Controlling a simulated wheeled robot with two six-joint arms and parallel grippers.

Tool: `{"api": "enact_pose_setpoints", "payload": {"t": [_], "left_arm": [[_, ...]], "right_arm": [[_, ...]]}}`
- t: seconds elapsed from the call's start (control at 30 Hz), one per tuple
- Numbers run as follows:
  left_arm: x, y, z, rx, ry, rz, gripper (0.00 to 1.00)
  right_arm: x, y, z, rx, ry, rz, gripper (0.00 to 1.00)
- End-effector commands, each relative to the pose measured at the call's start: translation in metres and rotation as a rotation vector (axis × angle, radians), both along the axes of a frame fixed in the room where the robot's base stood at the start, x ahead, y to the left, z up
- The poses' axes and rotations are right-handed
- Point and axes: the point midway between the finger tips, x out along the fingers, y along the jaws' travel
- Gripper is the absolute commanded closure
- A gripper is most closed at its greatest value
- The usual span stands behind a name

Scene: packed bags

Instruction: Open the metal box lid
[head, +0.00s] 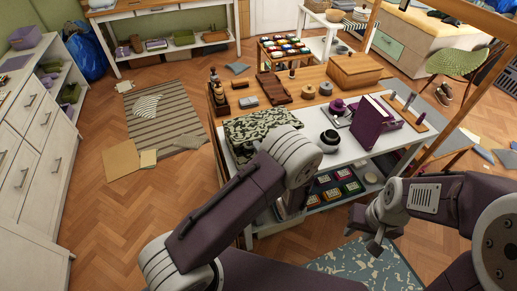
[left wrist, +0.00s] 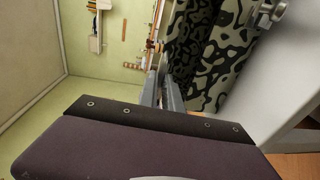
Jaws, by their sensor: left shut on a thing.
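The likely metal box (head: 262,126) has a green-black-cream camouflage pattern and lies on the left end of the white table. My left forearm covers its near side. In the left wrist view its patterned side (left wrist: 216,62) fills the upper right, with a small metal fitting (left wrist: 272,10) at the corner. My left gripper (left wrist: 165,88) is shut at the left edge of the patterned surface; the exact part between its fingers is hard to see. In the head view my left fingers are hidden by my arm. My right gripper (head: 374,243) hangs empty in front of the table, away from the box.
Colourful boxes (head: 335,188) fill the shelf below.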

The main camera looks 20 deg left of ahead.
Motion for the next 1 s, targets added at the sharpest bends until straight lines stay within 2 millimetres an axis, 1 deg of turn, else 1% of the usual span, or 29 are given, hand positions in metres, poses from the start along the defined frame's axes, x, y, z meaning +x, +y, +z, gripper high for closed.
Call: {"api": "enact_pose_setpoints", "payload": {"t": [0.17,0.6,1.0], "left_arm": [[0.000,0.000,0.002,-0.001,0.002,0.000,1.00],[0.007,0.005,0.028,-0.032,0.042,0.000,1.00],[0.007,0.006,0.027,-0.037,0.048,0.000,1.00]], "right_arm": [[0.000,0.000,0.002,0.000,0.000,0.000,0.64],[0.000,0.000,0.038,0.000,0.000,0.000,0.64],[0.000,0.000,0.039,0.000,0.000,0.000,0.64]]}}
